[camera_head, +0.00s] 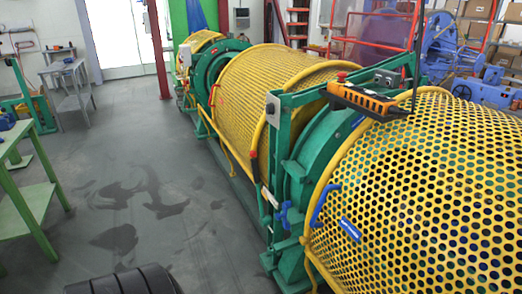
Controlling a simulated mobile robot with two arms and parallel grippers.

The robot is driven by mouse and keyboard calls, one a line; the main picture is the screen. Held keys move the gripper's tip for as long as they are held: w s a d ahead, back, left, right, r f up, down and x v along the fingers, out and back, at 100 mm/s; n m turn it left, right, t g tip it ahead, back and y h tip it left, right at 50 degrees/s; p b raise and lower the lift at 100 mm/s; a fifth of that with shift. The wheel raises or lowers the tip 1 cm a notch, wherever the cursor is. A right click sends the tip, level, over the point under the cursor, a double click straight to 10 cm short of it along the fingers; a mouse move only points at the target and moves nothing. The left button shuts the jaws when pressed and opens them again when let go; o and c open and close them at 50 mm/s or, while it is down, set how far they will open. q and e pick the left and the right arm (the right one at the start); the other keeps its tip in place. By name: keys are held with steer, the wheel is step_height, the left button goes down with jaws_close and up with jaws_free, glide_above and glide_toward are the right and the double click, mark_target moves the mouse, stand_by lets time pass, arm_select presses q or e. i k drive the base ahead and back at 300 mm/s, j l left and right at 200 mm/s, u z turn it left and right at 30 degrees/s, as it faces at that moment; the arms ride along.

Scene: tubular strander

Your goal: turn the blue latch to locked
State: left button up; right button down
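A blue curved handle (322,203) sits at the left edge of the near perforated yellow guard (430,190). A short blue bar (349,228) lies flat against the guard just right of and below it. Another blue lever (283,214) is on the green frame to the left. I cannot tell from this view which of these blue parts is the latch, or whether it is locked. Neither of my grippers is in view, and nothing touches the blue parts.
The green machine frame (290,185) and a yellow mesh guard (262,90) run away toward the back. An orange-black control box (362,100) hangs above the near guard. Grey floor (150,200) is open left of the machine. A green table (30,200) stands at left.

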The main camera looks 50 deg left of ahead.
mark_target(281, 218)
steer(key=u, duration=1.5)
